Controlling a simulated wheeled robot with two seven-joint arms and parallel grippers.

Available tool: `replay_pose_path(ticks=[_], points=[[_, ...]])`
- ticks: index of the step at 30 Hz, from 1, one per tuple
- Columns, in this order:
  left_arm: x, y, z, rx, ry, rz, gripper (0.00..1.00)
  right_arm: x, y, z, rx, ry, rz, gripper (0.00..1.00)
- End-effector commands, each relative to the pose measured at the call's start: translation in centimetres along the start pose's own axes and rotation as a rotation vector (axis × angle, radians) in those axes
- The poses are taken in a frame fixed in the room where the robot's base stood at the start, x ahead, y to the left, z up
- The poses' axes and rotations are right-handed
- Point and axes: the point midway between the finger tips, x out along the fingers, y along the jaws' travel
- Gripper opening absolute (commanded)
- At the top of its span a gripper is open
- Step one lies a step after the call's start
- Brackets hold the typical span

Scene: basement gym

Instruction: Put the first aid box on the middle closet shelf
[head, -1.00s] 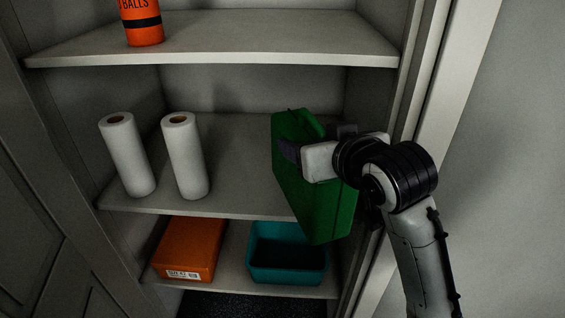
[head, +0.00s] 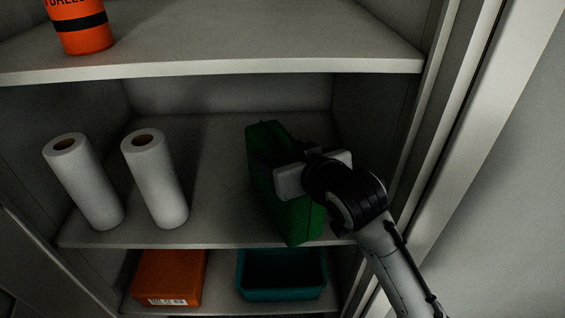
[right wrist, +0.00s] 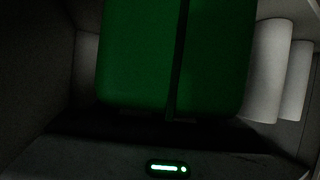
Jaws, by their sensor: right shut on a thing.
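The green first aid box (head: 297,216) is inside the closet opening at the right part of the middle shelf (head: 215,205). Its near lower end overlaps the shelf's front edge in the head view. I cannot tell whether it touches the shelf. My right gripper (head: 300,174) is shut on the box from the right side. In the right wrist view the green box (right wrist: 140,60) fills the upper middle, with a dark line down it. My left gripper is not in view.
Two white paper rolls (head: 84,180) (head: 156,178) stand at the left of the middle shelf, with bare shelf between them and the box. An orange bottle (head: 80,30) stands on the upper shelf. An orange box (head: 168,275) and teal bin (head: 282,275) sit below. The closet's right frame (head: 440,120) is close to my arm.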

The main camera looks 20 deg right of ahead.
Motion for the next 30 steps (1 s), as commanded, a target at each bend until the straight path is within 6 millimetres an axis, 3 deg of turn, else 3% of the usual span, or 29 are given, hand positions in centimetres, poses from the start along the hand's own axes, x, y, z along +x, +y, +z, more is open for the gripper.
replay_pose_path(ticks=[4, 17, 18, 21, 30], points=[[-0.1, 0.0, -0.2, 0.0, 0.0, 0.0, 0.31, 0.6, 0.0, 1.5, -0.001, 0.003, 0.0, 0.06], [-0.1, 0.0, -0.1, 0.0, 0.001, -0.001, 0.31, 0.9, 0.0, 2.1, 0.0, 0.005, 0.0, 0.06], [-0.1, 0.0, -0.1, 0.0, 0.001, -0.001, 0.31, 0.9, 0.0, 2.3, 0.0, -0.001, 0.0, 0.73], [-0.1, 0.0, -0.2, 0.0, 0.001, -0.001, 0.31, 0.9, 0.0, 2.2, 0.0, -0.001, 0.0, 0.85], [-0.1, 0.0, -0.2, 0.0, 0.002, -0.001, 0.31, 0.8, 0.0, 2.0, 0.0, 0.001, 0.0, 0.85]])
